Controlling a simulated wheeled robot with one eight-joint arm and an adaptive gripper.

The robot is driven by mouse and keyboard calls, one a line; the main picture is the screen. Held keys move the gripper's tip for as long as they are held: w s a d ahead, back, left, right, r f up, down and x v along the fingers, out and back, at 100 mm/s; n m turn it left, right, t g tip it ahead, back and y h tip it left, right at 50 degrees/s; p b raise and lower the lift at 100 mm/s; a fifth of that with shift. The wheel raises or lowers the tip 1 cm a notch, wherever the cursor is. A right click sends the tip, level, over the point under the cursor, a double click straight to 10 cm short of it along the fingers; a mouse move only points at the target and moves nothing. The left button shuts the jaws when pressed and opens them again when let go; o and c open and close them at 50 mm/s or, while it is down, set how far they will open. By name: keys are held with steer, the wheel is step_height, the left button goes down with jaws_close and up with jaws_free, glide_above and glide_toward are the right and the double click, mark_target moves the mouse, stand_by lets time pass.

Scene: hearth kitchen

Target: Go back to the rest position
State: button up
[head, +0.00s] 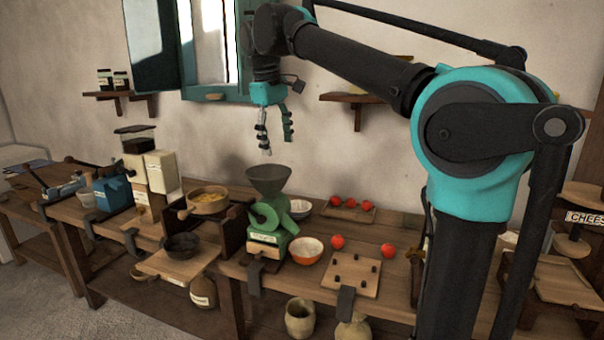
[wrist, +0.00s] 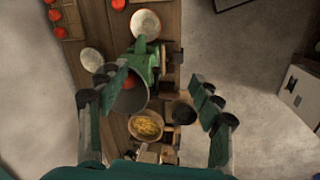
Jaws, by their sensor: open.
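My gripper (head: 276,142) hangs from the raised arm, pointing down, above and clear of the green grinder (head: 264,225) with its grey funnel (head: 269,178). Its two dark fingers are spread apart with nothing between them. In the wrist view, my gripper (wrist: 159,80) is open, with one finger at left and one at right. The grey funnel (wrist: 132,102) shows below, partly behind the left finger, with something red inside it.
A wall shelf (head: 357,99) and window (head: 210,50) are behind. Air around the gripper is clear.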

steer(key=d+f+m+y, duration=0.1)
steer(key=d+f+m, duration=0.2)
steer(key=d+f, duration=0.6)
steer(key=d+f+m, duration=0.2)
steer(key=d+f, duration=0.3)
steer(key=f, duration=0.9)
steer(key=s+d+f+m+t, duration=0.1)
steer(key=s+d+f+m, duration=0.2)
steer(key=s+d+f, duration=0.2)
steer(key=s+d+f+m+t, duration=0.1)
steer(key=s+d+f+m, duration=0.2)
steer(key=s+f, duration=0.9)
steer(key=d+f, duration=0.3)
steer(key=shift+d+f, duration=0.15)
steer(key=shift+f, duration=0.1)
